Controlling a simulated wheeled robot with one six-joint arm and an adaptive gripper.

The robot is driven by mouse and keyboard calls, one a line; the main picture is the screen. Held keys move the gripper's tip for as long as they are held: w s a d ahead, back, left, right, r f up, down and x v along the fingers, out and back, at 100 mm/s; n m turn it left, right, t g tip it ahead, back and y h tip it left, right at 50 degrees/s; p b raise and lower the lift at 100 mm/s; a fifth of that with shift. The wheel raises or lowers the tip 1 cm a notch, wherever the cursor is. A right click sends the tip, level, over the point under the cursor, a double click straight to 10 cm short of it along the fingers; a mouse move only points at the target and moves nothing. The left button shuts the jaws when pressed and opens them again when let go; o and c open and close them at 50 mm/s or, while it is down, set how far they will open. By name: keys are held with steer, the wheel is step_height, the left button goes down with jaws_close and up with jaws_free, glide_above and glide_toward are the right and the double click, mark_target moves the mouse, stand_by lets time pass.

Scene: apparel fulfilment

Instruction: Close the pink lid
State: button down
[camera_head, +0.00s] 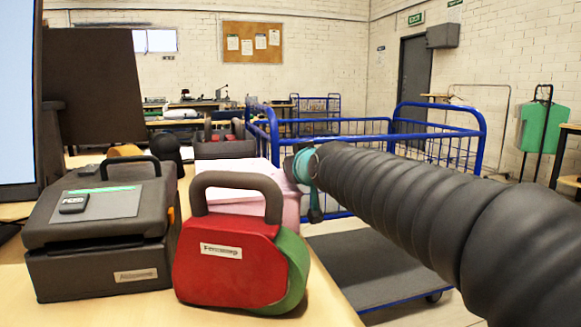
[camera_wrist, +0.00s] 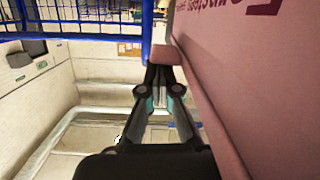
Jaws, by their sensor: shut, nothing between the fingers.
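A pink box (camera_head: 291,205) stands on the table behind the red tape dispenser, which hides much of it. Whether its lid is open or shut is not clear in the head view. I cannot tell whether this panel is the lid or a wall. My gripper (camera_wrist: 163,68) is shut and empty, its tips at or very near the tab. In the head view my gripper (camera_head: 314,208) is beside the box's right side, partly hidden by my arm.
A red and green tape dispenser (camera_head: 228,262) with a grey handle stands in front of the box. A dark label printer (camera_head: 100,268) is to its left. A blue wire cart (camera_head: 484,135) stands behind and right of the table edge.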

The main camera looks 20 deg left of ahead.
steer(key=shift+f, duration=0.2)
step_height(320, 180, up, 5)
steer(key=p, duration=0.3)
steer(key=shift+p, duration=0.3)
steer(key=f+b+v, duration=0.1)
steer(key=v, duration=0.9)
steer(key=s+d+f+m+h+p, duration=0.1)
steer(key=s+d+f+h, duration=0.15)
steer(key=d, duration=0.45)
steer(key=s+d+f+m+g+h+p, duration=0.1)
steer(key=d+f+m, duration=0.1)
steer(key=d+f, duration=0.35)
steer(key=s+d+f+m+h+p, duration=0.1)
steer(key=d+f+h, duration=0.1)
steer(key=d, duration=0.7)
steer(key=s+d+f+m+g+h+p, duration=0.3)
steer(key=s+d+f+m+g+h, duration=0.1)
steer(key=s+d+f, duration=1)
steer(key=s+d+m, duration=0.1)
steer(key=s, duration=0.1)
steer(key=shift+s+d+f+m+g, duration=0.2)
steer(key=shift+s+d+m+g, duration=0.1)
steer(key=shift+s+g, duration=0.1)
steer(key=shift+h, duration=0.25)
